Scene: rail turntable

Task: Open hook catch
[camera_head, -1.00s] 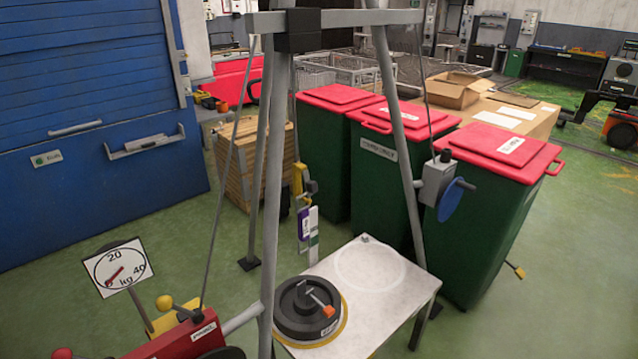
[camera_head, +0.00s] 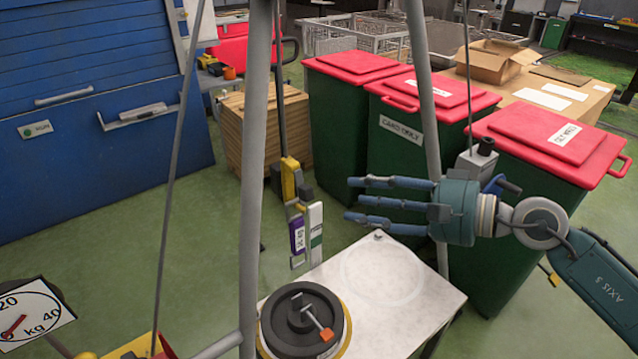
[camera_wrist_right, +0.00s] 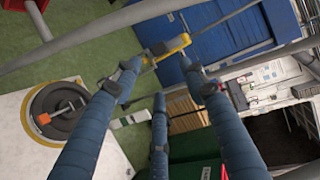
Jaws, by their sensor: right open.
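A yellow hook block (camera_head: 290,180) hangs from a dark bar inside the tripod frame. A purple and a white-green tag-like piece (camera_head: 315,228) hang below it. The yellow part also shows in the right wrist view (camera_wrist_right: 172,47), just beyond my fingertips. The catch itself is too small to make out. My right gripper (camera_head: 350,199) is open and empty, its blue fingers pointing left, to the right of the hook and apart from it in the head view. In the right wrist view the gripper (camera_wrist_right: 158,78) has its fingers spread. My left gripper is not in view.
A black round weight (camera_head: 303,320) with an orange-tipped handle sits on the white table (camera_head: 405,320). Grey tripod legs (camera_head: 254,150) stand left and right of the hook. Green bins with red lids (camera_head: 548,140) stand behind. A dial (camera_head: 30,318) is at lower left.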

